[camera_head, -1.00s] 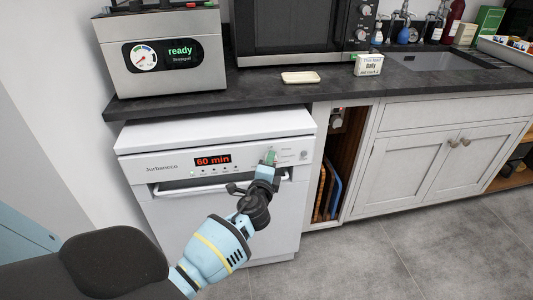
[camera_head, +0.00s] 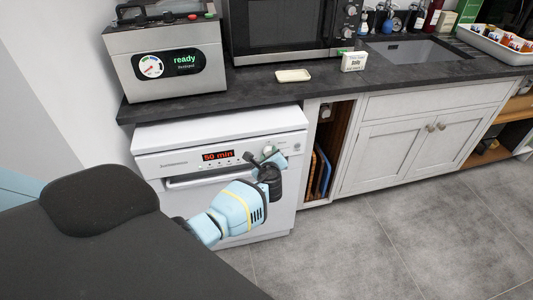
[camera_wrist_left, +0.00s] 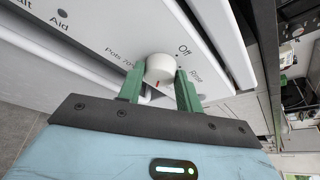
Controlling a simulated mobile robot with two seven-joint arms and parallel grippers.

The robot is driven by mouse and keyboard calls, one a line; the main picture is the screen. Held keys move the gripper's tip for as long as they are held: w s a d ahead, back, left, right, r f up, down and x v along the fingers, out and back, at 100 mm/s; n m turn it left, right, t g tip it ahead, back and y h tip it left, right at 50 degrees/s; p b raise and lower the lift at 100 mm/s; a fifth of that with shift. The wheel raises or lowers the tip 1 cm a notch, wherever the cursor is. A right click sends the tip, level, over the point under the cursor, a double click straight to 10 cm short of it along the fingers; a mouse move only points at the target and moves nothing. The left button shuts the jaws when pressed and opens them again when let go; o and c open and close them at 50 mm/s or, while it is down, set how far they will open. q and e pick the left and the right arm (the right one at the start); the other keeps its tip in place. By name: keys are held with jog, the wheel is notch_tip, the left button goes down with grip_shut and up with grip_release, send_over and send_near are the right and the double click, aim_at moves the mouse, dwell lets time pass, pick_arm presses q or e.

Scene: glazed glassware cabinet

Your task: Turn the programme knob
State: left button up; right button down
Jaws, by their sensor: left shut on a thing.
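The programme knob (camera_wrist_left: 160,66) is a round white knob on the dishwasher's front panel, with a red mark on its side facing the gripper. Printed labels around it include "Off" and "Pots 70". My left gripper (camera_wrist_left: 160,84) has its two green fingers on either side of the knob, shut on it. In the head view, my left gripper (camera_head: 271,153) is at the right part of the white dishwasher's (camera_head: 185,160) panel and mostly hides the knob. The red display (camera_head: 218,156) reads "50 min". My right gripper is not in view.
A dark worktop (camera_head: 300,92) runs above the dishwasher, with a metal appliance (camera_head: 168,88) showing "ready", a microwave (camera_head: 285,28), a small dish (camera_head: 293,75) and a small sign block (camera_head: 354,61). An open cubby with boards is right of the dishwasher. The floor in front is clear.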

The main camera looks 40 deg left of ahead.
pick_arm(q)
jog(key=shift+r+m, duration=0.15)
jog(key=shift+m, duration=0.15)
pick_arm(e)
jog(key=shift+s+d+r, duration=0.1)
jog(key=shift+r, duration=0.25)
pick_arm(q)
jog(key=o, duration=1)
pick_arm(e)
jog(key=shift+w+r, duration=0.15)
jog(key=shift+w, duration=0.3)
pick_arm(q)
jog(key=shift+s+d+r+p, duration=0.15)
jog(key=shift+s+d+p, duration=0.15)
jog(key=shift+p, duration=0.2)
jog(key=p+v, duration=0.2)
jog(key=v, duration=0.5)
jog(key=shift+w, duration=0.1)
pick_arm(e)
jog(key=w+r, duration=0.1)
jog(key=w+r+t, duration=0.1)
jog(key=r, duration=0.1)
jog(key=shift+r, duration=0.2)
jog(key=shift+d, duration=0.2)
